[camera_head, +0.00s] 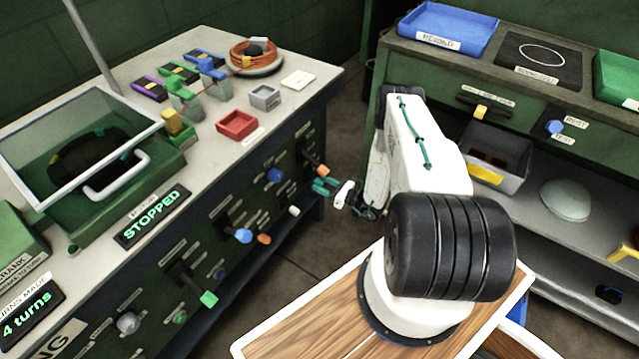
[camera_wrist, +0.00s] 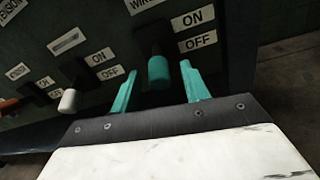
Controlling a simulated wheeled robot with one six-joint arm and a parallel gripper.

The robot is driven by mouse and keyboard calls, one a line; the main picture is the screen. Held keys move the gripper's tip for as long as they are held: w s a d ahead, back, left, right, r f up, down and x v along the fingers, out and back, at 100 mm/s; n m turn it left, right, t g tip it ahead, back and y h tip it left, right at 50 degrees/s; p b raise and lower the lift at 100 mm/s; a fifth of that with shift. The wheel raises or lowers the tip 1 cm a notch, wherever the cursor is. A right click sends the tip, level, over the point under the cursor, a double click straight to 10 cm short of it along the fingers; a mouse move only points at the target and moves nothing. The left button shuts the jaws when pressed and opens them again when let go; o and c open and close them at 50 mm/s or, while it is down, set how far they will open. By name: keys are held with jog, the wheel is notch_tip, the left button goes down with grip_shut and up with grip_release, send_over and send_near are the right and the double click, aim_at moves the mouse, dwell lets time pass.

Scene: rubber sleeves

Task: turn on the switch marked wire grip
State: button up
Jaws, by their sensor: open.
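The switch with the partly cut-off "WIRE" label is a dark lever with a teal knob (camera_wrist: 158,72) in the wrist view. Its knob hangs down, lower than the ON and OFF marks on its right, on the OFF side. My gripper (camera_wrist: 159,67) is open, with one teal finger on each side of the knob. No clear contact shows. In the head view my gripper (camera_head: 328,187) is at the right end of the left bench's front, and the knob cannot be told apart from the fingers there.
Close to the left is a switch with a white knob (camera_wrist: 68,100), also seen in the head view (camera_head: 294,210). An orange knob (camera_head: 322,170) is just above my gripper in the head view. Other levers line the bench front (camera_head: 230,245). A dark floor gap (camera_head: 310,240) separates the benches.

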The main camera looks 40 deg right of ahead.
aim_at(316, 179)
jog(key=shift+x, duration=1)
jog(key=c, duration=1)
jog(key=shift+r, duration=0.1)
jog(key=g, duration=0.1)
jog(key=r+g+h, duration=0.1)
jog(key=g, duration=0.1)
jog(key=shift+s+d+r+g, duration=0.1)
jog(key=shift+s+r+g, duration=0.05)
jog(key=shift+r+g, duration=0.15)
jog(key=shift+r+g+h, duration=0.25)
jog(key=shift+g+h, duration=0.1)
jog(key=shift+g, duration=0.3)
jog(key=shift+r+g+h, duration=0.25)
jog(key=shift+g+h, duration=0.1)
jog(key=shift+g, duration=0.3)
jog(key=o, duration=1)
